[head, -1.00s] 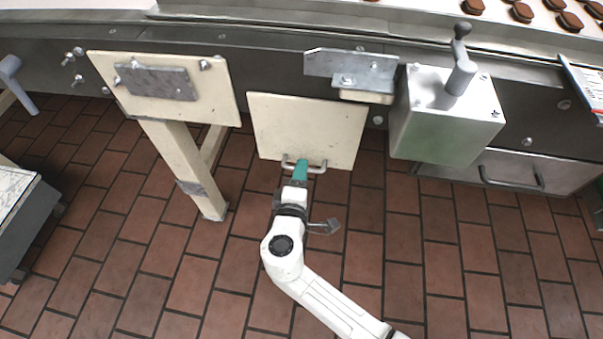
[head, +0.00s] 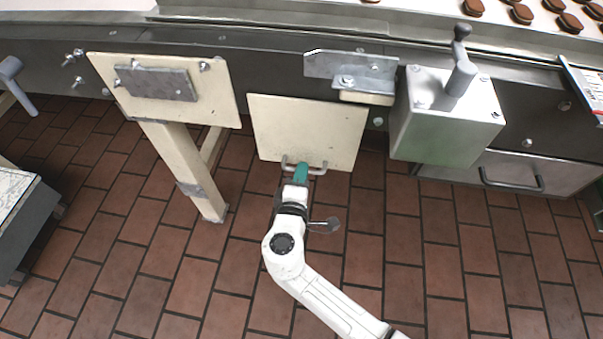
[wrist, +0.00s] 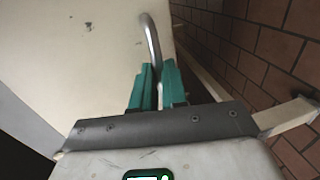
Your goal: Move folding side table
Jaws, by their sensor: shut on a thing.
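The folding side table shows as a cream square panel (head: 306,130) with a metal bar handle (head: 319,171) at its near edge, against the front of the dark machine. My gripper (head: 301,170), with green fingers, is at the handle. In the wrist view, the cream panel (wrist: 70,50) fills the upper left, and the curved metal handle (wrist: 151,42) runs down between the green fingers of my gripper (wrist: 157,72), which are shut on it. The far part of the handle's grip is hidden by the fingers.
A cream panel (head: 219,93) on a cream leg (head: 183,165) stands to the left. A metal box with a lever (head: 445,130) and a drawer (head: 530,172) are at the right. A grey cart (head: 22,225) is at the left edge. The brick-tile floor (head: 440,270) is open.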

